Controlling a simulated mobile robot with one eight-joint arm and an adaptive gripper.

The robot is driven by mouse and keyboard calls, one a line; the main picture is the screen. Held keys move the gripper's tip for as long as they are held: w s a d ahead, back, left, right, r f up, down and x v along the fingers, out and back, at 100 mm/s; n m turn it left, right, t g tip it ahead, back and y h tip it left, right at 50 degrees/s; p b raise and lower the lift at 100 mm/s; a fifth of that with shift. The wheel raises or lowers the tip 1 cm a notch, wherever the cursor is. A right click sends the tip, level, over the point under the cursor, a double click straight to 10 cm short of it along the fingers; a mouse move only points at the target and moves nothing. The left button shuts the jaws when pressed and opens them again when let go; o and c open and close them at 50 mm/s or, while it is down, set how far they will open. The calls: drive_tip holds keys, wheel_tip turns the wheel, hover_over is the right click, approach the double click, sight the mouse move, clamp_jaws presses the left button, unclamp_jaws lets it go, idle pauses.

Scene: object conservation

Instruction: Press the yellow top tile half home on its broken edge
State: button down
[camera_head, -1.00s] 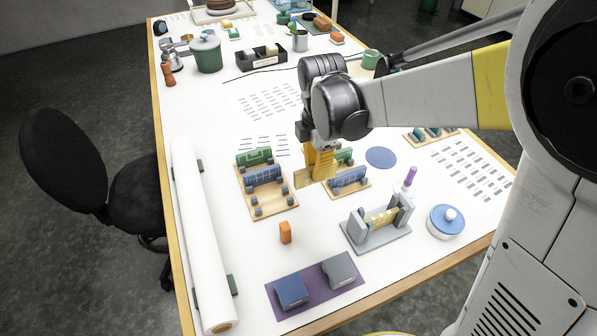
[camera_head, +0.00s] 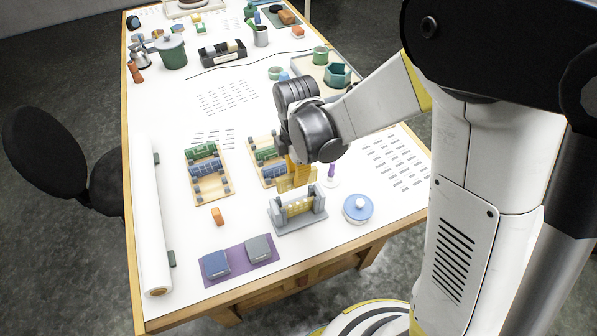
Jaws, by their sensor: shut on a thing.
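The yellow top tile half (camera_head: 286,184) is in my gripper (camera_head: 299,172), which is shut on it. The half hangs upright above and slightly behind the grey stand (camera_head: 287,228). The yellow lower half (camera_head: 300,206) sits in this stand between two grey uprights, its broken edge upward. The held half's lower edge appears very close to the lower half. I cannot tell whether the two touch, since the view is small and from one side.
Wooden racks with blue and green tiles (camera_head: 204,168) stand behind and left. An orange block (camera_head: 217,216), a purple mat (camera_head: 238,264) with a blue and a grey block, and a blue-lidded round pot (camera_head: 357,209) surround the stand. A purple-handled tool (camera_head: 332,170) stands close behind right.

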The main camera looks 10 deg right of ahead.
drive_tip(key=shift+f+b, duration=3.45)
drive_tip(key=shift+f, duration=1)
drive_tip(key=shift+f+b, duration=0.2)
drive_tip(key=shift+b, duration=0.25)
drive_tip(key=c, duration=1.4)
unclamp_jaws()
wheel_tip(320, 180, up, 12)
